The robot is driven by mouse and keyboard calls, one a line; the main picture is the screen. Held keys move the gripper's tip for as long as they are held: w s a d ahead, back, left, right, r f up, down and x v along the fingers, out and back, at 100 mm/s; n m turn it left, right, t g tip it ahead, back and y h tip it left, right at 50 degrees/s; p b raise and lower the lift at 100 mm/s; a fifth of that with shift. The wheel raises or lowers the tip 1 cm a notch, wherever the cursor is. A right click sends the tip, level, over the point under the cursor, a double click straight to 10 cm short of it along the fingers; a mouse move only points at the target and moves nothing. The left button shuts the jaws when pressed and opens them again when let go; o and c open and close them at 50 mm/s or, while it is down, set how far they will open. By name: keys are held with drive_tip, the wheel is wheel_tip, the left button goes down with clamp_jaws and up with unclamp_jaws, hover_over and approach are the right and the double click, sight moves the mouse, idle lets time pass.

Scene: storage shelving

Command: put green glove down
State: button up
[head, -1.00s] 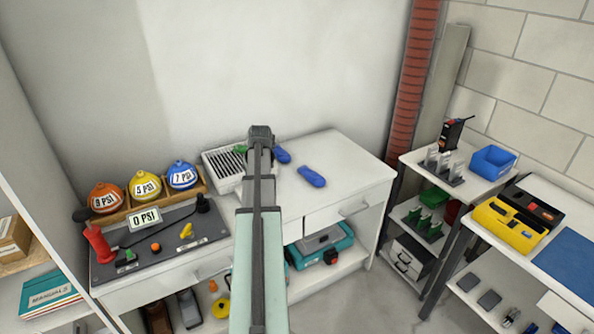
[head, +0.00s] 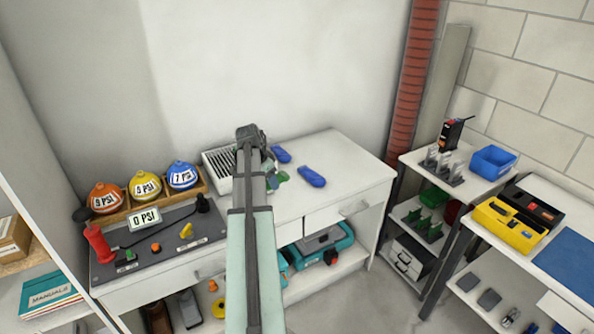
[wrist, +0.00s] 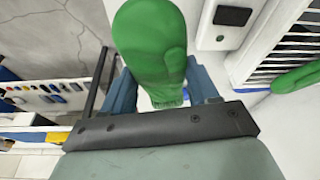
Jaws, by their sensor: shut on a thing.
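A green glove (wrist: 152,45) is held between the two blue-grey fingers of my gripper (wrist: 163,92), which is shut on it. In the head view the held glove (head: 281,176) shows just right of my arm, over the white counter (head: 345,172). My arm hides most of the gripper there, and I cannot tell whether the glove touches the counter. A second green glove (wrist: 298,77) lies beside the slatted white rack at the right of the wrist view; my arm hides it in the head view.
Two blue gloves (head: 312,176) (head: 281,155) lie on the counter right of my arm. The slatted white rack (head: 217,164) is left of it. Orange, yellow and blue PSI domes (head: 145,185) and a dark control panel (head: 160,240) fill the left end. The counter's right end is clear.

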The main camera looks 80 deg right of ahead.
sight(273, 207)
drive_tip(key=shift+m, duration=0.9)
drive_tip(key=shift+f, duration=5)
drive_tip(key=o, duration=1.1)
drive_tip(key=shift+f, duration=0.1)
drive_tip(key=shift+c, duration=0.2)
drive_tip(key=v, duration=1.2)
drive_tip(key=shift+w+d, duration=0.2)
